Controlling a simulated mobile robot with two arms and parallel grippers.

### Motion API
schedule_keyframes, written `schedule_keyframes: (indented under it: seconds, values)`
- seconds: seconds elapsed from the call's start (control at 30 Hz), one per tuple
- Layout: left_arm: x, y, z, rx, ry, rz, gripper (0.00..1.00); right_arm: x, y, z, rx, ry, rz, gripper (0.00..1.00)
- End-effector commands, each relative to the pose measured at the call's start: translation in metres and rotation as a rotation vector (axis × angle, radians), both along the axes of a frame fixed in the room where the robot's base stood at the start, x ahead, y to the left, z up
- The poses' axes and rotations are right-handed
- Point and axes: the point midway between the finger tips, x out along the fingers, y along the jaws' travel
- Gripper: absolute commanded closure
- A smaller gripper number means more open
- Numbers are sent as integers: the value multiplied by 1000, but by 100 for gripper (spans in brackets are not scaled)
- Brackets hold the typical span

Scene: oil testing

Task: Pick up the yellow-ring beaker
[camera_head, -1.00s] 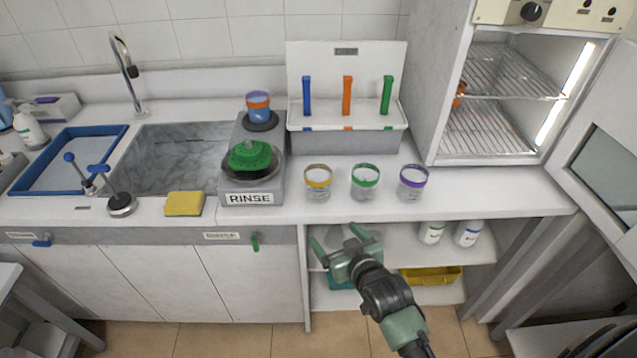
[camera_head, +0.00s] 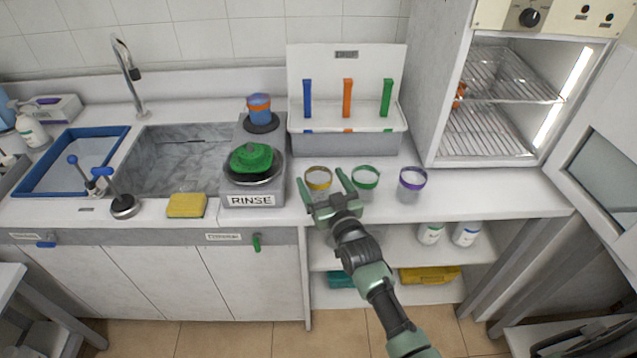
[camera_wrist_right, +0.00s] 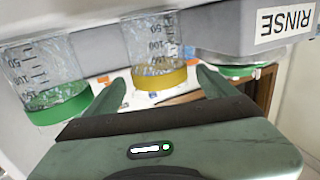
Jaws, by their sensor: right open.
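The yellow-ring beaker (camera_head: 318,178) is clear with a yellow rim and stands upright on the counter, left of the green-ring beaker (camera_head: 365,178). My right gripper (camera_head: 320,180) is open, its fingers reaching over the counter edge around the yellow-ring beaker's sides. In the right wrist view the yellow-ring beaker (camera_wrist_right: 157,50) appears upside down between the two spread fingers (camera_wrist_right: 160,90), with a gap on each side. The gripper's palm hides part of the beaker's lower front in the head view. My left gripper is not in view.
A purple-ring beaker (camera_head: 412,183) stands further right. The RINSE station (camera_head: 252,190) is close on the left of the yellow-ring beaker. A white rack (camera_head: 346,142) with coloured holders stands behind. An open cabinet (camera_head: 440,100) is at the right. Shelves lie below the counter.

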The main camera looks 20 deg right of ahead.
Motion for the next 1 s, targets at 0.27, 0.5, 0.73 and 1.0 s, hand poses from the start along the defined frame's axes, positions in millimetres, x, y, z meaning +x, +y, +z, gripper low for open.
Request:
schedule_keyframes:
  seconds: [0.27, 0.5, 0.73, 1.0]
  values:
    - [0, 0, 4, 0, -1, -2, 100, 21, 1, 0, 1, 0, 0, 14]
    - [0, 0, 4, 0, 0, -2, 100, 20, 1, 0, 1, 1, 0, 31]
    - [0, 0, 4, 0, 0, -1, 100, 20, 1, 0, 0, 0, 0, 83]
    - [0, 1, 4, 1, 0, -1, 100, 20, 1, 3, 0, -1, 0, 83]
